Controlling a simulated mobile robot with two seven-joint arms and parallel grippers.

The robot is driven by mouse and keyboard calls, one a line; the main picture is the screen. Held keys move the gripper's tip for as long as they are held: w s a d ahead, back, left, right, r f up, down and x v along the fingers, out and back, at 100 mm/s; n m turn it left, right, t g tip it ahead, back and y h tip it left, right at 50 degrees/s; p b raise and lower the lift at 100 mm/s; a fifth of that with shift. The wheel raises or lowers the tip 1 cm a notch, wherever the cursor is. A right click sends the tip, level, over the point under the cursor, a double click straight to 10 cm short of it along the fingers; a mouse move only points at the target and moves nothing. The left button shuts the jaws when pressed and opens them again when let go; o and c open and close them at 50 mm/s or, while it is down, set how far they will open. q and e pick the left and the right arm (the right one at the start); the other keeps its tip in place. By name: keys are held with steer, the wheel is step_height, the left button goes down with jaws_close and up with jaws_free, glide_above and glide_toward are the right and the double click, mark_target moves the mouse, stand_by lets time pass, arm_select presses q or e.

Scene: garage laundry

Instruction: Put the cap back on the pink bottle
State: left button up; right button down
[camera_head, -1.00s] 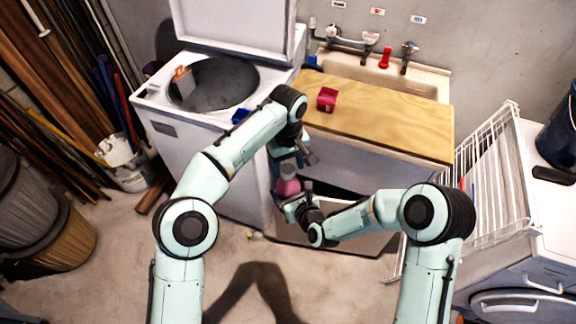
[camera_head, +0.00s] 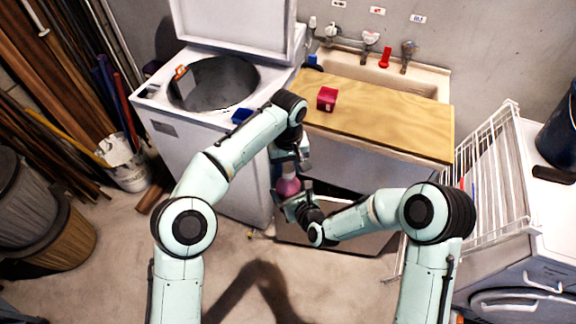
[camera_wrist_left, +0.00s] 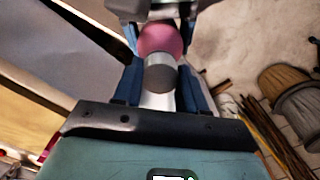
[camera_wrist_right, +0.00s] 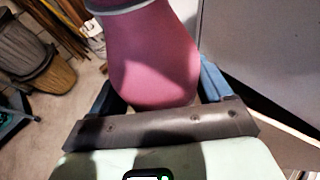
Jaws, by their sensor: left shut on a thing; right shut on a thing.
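The pink bottle (camera_head: 288,187) is held by my right gripper (camera_head: 297,201) in front of the washer. In the right wrist view the bottle's rounded pink body (camera_wrist_right: 155,60) sits between the blue fingers. My left gripper (camera_head: 290,160) is just above the bottle, pointing down and shut on the grey cylindrical cap. In the left wrist view the cap (camera_wrist_left: 160,78) is between the fingers, in line with the pink bottle (camera_wrist_left: 160,40) beyond it. The cap's end appears against the bottle's top; the exact contact and seating cannot be told.
A top-loading washer (camera_head: 165,150) with its lid up stands behind left. A wooden board (camera_head: 400,118) covers part of the sink and holds a red box (camera_head: 327,98). A white drying rack (camera_head: 490,190) is at right. Concrete floor lies open below the arms.

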arm_select(q)
steer(key=m, duration=0.8)
steer(key=shift+m, duration=0.3)
steer(key=m, duration=0.7)
steer(key=o, duration=1.2)
steer(key=shift+o, duration=0.2)
steer(key=shift+r, duration=3.75)
steer(key=shift+a, duration=0.1)
